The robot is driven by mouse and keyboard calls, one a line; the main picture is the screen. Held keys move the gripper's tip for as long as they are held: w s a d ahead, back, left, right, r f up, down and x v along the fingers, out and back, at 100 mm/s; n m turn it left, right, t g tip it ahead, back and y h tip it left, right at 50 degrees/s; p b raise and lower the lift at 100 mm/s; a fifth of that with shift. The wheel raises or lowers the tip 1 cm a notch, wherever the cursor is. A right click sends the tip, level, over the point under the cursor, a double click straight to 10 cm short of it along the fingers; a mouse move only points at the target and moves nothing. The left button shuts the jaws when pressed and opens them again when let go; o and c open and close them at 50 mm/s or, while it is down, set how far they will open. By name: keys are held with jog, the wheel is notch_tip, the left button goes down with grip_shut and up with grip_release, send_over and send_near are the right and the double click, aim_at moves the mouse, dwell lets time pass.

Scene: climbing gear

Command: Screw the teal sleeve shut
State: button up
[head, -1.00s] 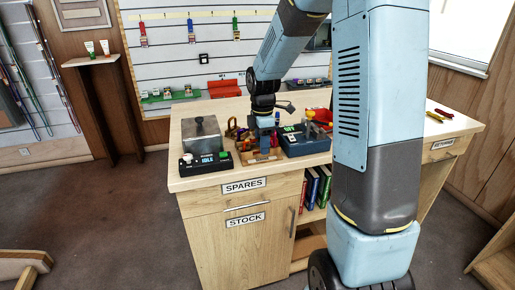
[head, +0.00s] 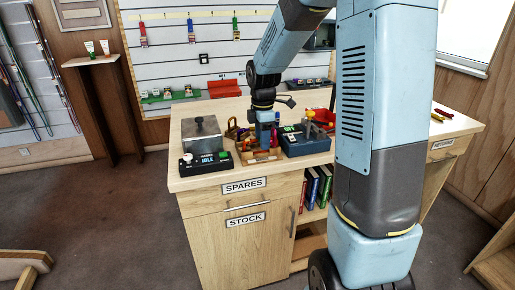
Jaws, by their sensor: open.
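My gripper (head: 263,150) points down over a small wooden tray (head: 250,158) at the front of the wooden counter (head: 189,180). It is open. The fingertips are small and partly lost among the items there, so I cannot tell what lies between them. I cannot make out the teal sleeve.
A black unit (head: 207,160) reading IDLE, with a green button, sits left, before a grey block (head: 202,135). A dark blue box (head: 304,142) with a lit display stands right of my gripper. A red bin (head: 319,114) is behind it. The back counter is mostly clear.

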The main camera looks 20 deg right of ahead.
jog(key=shift+r, duration=0.5)
jog(key=shift+w, duration=0.15)
jog(key=shift+w, duration=0.5)
jog(key=shift+f, duration=0.1)
jog(key=shift+f, duration=1.35)
jog(key=shift+s, duration=0.65)
